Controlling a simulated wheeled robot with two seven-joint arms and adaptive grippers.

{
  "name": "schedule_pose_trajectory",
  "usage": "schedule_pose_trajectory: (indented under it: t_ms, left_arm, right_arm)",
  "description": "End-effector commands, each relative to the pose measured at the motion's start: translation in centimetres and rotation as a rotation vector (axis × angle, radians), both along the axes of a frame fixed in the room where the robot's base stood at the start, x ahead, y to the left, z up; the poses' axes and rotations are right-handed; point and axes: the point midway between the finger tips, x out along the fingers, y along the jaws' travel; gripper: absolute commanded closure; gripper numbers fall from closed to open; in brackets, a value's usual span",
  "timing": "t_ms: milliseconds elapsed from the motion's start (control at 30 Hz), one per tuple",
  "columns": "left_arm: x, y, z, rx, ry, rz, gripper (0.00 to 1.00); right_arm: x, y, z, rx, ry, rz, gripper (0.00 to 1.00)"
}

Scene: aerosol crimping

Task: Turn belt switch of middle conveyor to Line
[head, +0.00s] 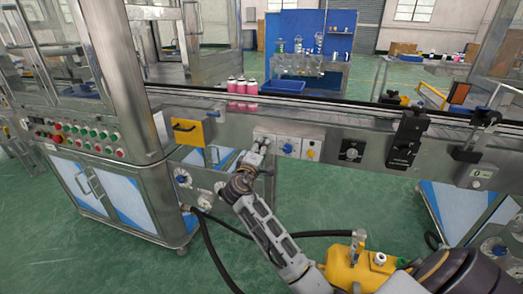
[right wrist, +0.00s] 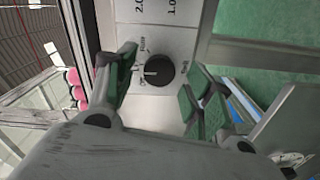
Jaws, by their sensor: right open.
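The belt switch is a round black knob (right wrist: 159,70) on a pale panel in the right wrist view. A white mark on its face points toward the left of the picture. Small labels surround it, too small to read with certainty. My right gripper (right wrist: 163,95) has its two green-padded fingers apart, one on each side of the knob, with no clear contact. In the head view, my right gripper (head: 260,148) is at the front panel of the middle conveyor (head: 225,140) and hides the knob. My left gripper is out of view.
Beside the gripper are a panel with a blue knob (head: 288,148) and a yellow button (head: 310,153). A yellow handle box (head: 188,132) is to the left. Pink bottles (head: 241,87) stand on the conveyor above. A black dial (head: 351,152) is farther right.

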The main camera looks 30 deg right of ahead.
Motion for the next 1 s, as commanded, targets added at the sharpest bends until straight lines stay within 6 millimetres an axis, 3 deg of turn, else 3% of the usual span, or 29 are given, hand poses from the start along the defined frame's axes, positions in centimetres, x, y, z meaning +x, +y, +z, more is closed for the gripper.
schedule_pose_trajectory:
  t_ms: [600,1000]
  left_arm:
    - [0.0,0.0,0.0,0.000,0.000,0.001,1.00]
    - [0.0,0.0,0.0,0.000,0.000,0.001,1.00]
  right_arm:
    - [-5.5,6.5,0.0,0.002,-0.001,0.002,0.47]
    - [-7.1,8.4,0.0,0.002,0.000,0.001,0.47]
